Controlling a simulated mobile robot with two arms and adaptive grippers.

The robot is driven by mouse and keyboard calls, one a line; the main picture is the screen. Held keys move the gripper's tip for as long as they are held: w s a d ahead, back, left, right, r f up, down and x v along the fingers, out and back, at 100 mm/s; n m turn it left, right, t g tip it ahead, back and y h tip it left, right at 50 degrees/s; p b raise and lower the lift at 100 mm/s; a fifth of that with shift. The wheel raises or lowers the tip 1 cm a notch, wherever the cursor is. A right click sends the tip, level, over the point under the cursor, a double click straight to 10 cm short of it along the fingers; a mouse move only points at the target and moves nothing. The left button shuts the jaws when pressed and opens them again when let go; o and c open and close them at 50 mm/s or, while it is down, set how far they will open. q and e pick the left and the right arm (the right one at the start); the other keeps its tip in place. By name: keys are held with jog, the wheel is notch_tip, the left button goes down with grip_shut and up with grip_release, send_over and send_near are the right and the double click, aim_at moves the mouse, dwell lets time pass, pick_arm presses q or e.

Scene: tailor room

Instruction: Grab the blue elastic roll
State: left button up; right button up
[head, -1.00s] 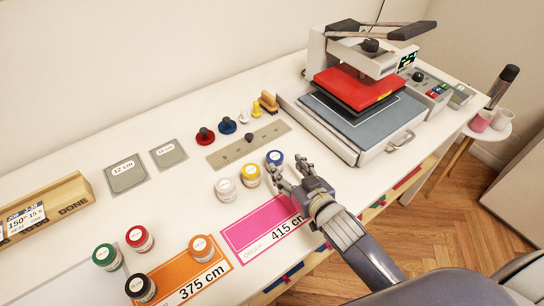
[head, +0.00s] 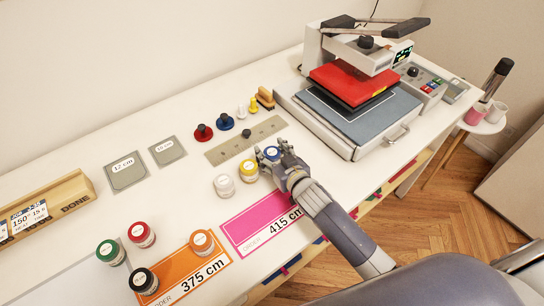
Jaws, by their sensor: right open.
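The blue elastic roll (head: 272,153) stands on the white table, just behind the yellow roll (head: 249,170) and to its right. My right gripper (head: 272,160) is open, with its fingers at the blue roll, one on each side of it as far as I can see. The lower part of the blue roll is hidden by the fingers, and I cannot tell whether they touch it. My left gripper is not in view.
A white roll (head: 224,185) stands left of the yellow one. A pink order card (head: 258,226) lies in front, an orange card (head: 187,274) further left with rolls around it. A heat press (head: 350,112) stands at the right. A metal strip (head: 230,147) lies behind.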

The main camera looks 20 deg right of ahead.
jog(key=shift+s, duration=0.1)
jog(key=c, duration=0.8)
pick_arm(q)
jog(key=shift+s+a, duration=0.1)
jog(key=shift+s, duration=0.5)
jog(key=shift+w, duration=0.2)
pick_arm(e)
jog(key=shift+r, duration=0.15)
